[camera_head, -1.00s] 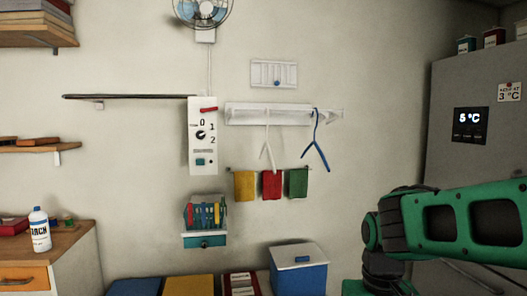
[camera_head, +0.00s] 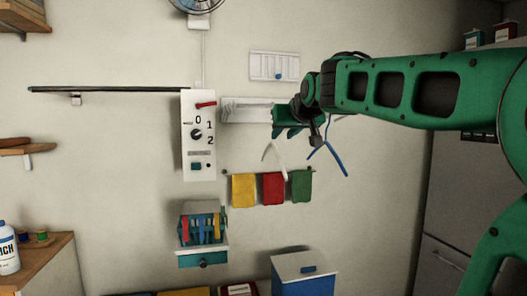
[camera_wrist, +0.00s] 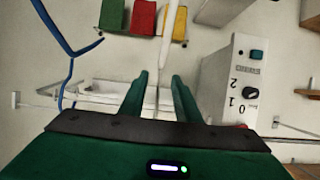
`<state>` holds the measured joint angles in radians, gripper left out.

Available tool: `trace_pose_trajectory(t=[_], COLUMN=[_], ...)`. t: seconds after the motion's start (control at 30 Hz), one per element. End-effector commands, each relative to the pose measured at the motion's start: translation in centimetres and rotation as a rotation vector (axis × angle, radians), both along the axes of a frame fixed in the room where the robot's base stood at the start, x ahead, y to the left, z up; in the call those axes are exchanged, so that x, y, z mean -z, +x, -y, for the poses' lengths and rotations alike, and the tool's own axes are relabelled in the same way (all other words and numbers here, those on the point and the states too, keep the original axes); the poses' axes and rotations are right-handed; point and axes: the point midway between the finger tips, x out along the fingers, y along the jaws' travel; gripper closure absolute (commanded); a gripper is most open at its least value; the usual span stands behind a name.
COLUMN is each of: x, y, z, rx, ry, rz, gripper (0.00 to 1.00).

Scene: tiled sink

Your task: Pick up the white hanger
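The white hanger (camera_head: 273,160) hangs from the white wall rail (camera_head: 245,111); its upper part is hidden behind my gripper in the head view. In the wrist view, which looks upside down, the white hanger (camera_wrist: 179,22) shows at the top middle. Its thin neck runs down between my two green fingers. My gripper (camera_wrist: 160,77) is open, with a clear gap on both sides of the neck. In the head view my gripper (camera_head: 276,123) is in front of the rail, above the hanger's arms. I cannot tell how deep the neck sits between the fingers.
A blue hanger (camera_head: 330,158) hangs close to the right of the white one. A white switch panel (camera_head: 198,140) is on the wall to the left. Yellow, red (camera_head: 273,188) and green cloths hang just below. A blue bin (camera_head: 305,275) stands lower down.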

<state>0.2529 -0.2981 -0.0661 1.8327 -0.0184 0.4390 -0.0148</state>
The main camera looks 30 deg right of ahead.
Motion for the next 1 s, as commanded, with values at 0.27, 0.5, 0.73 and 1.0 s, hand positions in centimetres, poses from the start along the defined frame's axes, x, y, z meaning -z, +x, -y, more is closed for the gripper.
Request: trace_pose_trajectory(t=[0.27,0.5,0.73,1.0], x=[0.3,1.2,2.3,3.5], y=[3.4,5.5,7.4,9.9], z=[0.4,0.7,1.2,1.9], rx=[-0.011,-0.014,-0.014,-0.014], ry=[-0.008,-0.008,-0.007,-0.008], rz=[0.021,0.021,0.019,0.02], gripper=[0.7,0.7,0.7,0.7])
